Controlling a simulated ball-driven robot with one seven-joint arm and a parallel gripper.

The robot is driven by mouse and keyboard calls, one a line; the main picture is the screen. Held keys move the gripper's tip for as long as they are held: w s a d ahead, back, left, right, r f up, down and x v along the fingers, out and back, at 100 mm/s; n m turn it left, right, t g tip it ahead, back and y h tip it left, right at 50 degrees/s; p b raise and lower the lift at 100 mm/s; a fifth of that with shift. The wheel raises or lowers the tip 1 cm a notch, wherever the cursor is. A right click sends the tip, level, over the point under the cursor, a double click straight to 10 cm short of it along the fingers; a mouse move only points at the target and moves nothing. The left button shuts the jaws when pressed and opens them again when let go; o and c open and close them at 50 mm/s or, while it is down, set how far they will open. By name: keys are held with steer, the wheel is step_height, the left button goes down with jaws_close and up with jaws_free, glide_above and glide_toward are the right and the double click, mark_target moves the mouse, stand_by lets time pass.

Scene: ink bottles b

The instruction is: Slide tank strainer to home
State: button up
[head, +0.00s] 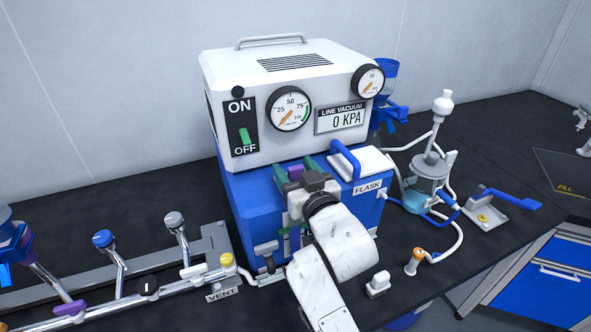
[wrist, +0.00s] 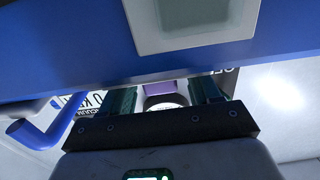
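No part is labelled as the tank strainer, and I cannot tell for sure which it is. A small purple part (head: 294,173) shows at the top front of the blue tank (head: 240,208). My gripper (head: 288,172) reaches in there with dark green fingers. In the wrist view the purple part (wrist: 158,89) shows between the spread fingers of my gripper (wrist: 162,97), with gaps visible beside it. A pale rounded shape lies just below it. A grey rectangular panel (wrist: 183,24) is on the blue face. My arm hides part of the tank's front.
The white vacuum unit (head: 225,70) reads 0 KPA. A blue handle (head: 344,160) stands right of my gripper. A pipe manifold (head: 130,300) lies left, a glass flask (head: 424,190) right. A grey stopper (head: 378,284) stands near my arm.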

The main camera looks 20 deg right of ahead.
steer(key=s+b, duration=0.2)
steer(key=s, duration=0.8)
steer(key=shift+s, duration=0.4)
